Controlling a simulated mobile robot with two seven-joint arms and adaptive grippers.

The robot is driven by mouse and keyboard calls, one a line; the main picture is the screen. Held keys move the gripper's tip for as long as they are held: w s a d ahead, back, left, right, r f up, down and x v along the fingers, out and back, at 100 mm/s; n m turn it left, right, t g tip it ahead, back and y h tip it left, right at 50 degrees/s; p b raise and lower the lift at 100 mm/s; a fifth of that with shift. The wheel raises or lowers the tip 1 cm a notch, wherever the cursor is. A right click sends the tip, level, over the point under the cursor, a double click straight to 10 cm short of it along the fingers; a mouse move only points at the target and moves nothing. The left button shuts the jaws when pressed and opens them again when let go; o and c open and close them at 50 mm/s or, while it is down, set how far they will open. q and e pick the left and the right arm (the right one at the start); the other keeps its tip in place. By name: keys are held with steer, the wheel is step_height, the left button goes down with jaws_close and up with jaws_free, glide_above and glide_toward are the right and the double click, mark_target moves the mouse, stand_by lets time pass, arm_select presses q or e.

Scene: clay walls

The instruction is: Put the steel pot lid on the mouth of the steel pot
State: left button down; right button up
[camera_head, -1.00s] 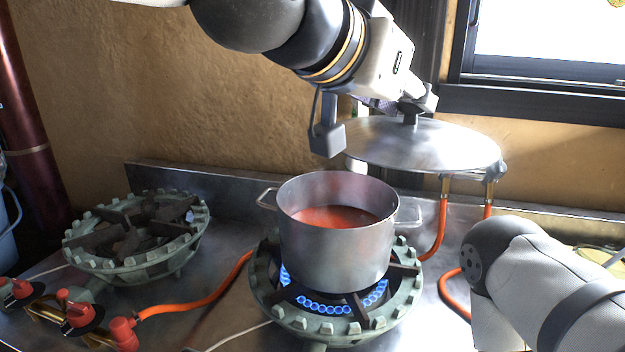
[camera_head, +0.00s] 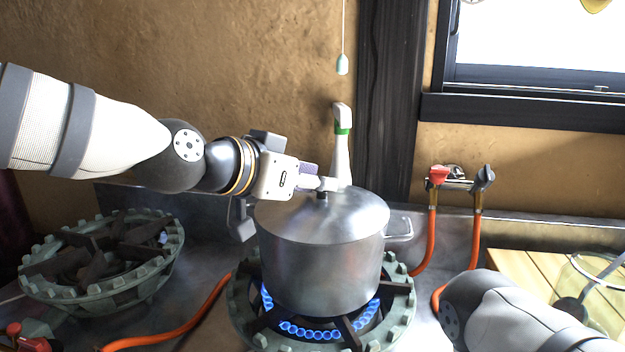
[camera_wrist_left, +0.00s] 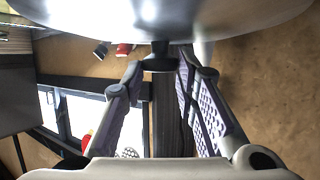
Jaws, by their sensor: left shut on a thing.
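The steel pot (camera_head: 320,270) stands upright on the lit burner. The round steel pot lid (camera_head: 335,218) lies level over its mouth and hides the red contents. The lid's edge lines up closely with the pot's rim; I cannot tell whether it bears fully on it. My left gripper (camera_head: 322,185) comes in from the left and is shut on the lid's dark knob. In the left wrist view the knob (camera_wrist_left: 162,57) is at the fingertips, with the lid (camera_wrist_left: 165,15) across the top. My right gripper is out of view; only part of that arm shows at the lower right.
The lit green burner (camera_head: 240,318) has blue flames. Another green burner (camera_head: 100,262) stands at the left. A white bottle with a green band (camera_head: 341,150) stands behind the pot. Orange hoses (camera_head: 474,245) run from wall taps. A glass container (camera_head: 600,295) is at the right.

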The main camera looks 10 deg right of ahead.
arm_select(q)
steer(key=shift+r, duration=0.2)
steer(key=shift+f, duration=0.15)
steer(key=c, duration=1.3)
jaws_free()
steer(key=shift+s+a+r, duration=0.1)
steer(key=shift+s+r, duration=0.05)
steer(key=shift+r, duration=0.15)
steer(key=p+v, duration=0.1)
steer(key=v, duration=1)
steer(key=shift+s+a+p, duration=0.2)
steer(key=shift+a+p, duration=0.05)
steer(key=shift+p, duration=0.05)
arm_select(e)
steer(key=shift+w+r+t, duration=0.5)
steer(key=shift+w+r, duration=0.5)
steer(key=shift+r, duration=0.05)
